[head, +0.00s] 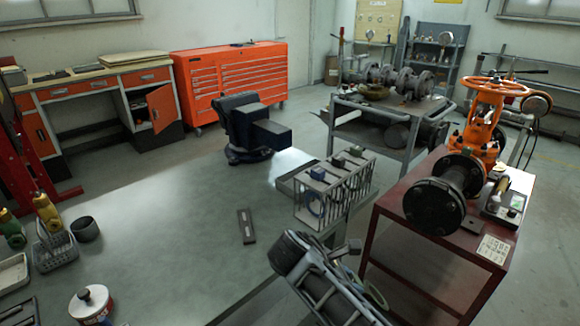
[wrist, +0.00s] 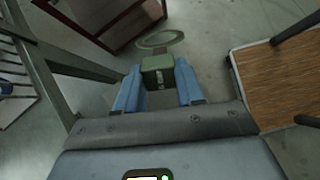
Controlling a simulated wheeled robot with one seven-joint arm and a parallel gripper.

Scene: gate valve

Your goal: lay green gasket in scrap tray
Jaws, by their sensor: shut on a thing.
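The green gasket is a flat thin ring (wrist: 160,39) joined to a dark green block with a pale label. In the wrist view my gripper (wrist: 158,88) has its two blue fingers closed on the sides of this block. The ring sticks out beyond the fingertips, with floor behind it. In the head view a pale green ring (head: 375,295) shows beside my arm at the lower right, and my fingers are mostly hidden there. A shallow grey tray (head: 12,272) lies at the table's left edge. I cannot tell whether it is the scrap tray.
A wire rack (head: 312,205) stands at the grey table's right edge (head: 165,215), near my arm. A dark bar (head: 246,226) and a vise (head: 250,130) are on the table. The red stand (head: 440,225) with the orange valve (head: 480,130) is at right. The table's middle is mostly clear.

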